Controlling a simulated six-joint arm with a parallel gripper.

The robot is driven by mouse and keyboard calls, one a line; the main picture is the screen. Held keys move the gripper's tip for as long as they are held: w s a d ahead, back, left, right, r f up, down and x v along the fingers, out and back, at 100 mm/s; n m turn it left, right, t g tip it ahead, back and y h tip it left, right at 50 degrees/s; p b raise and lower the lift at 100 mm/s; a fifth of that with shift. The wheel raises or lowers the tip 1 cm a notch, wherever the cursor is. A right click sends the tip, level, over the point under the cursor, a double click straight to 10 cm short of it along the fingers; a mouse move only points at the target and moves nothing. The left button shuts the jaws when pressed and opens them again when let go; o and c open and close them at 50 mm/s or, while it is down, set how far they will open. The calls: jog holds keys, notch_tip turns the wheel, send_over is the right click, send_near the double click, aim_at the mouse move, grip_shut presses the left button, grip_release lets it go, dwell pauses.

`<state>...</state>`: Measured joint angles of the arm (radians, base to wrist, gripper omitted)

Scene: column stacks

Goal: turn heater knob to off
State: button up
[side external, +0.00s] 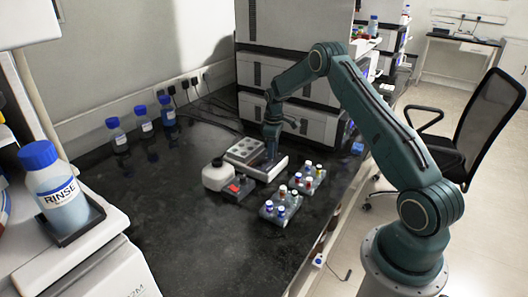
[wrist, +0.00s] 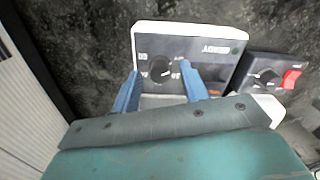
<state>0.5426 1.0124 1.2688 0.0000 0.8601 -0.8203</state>
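The heater (side external: 243,150) is a light block with round wells in its top, standing on the dark bench. Its front panel (wrist: 210,75) shows in the wrist view, with a round black knob (wrist: 161,73) and small white markings around it, too blurred to read surely. I cannot tell which mark the knob points to. My gripper (wrist: 159,74) is open, with one blue finger at each lower side of the knob. I cannot tell whether either finger touches it. In the side view my gripper (side external: 271,152) is over the heater's front, and the arm hides the knob.
A second device (side external: 222,180) with a white vessel stands beside the heater. It has its own black knob (wrist: 266,77) and a red switch (wrist: 291,79). Vial racks (side external: 280,207) (side external: 308,178) stand near the bench edge. Cabinets (side external: 305,118) rise behind. The front bench is clear.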

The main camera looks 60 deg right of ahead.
notch_tip(320, 180, up, 14)
dwell(0.9)
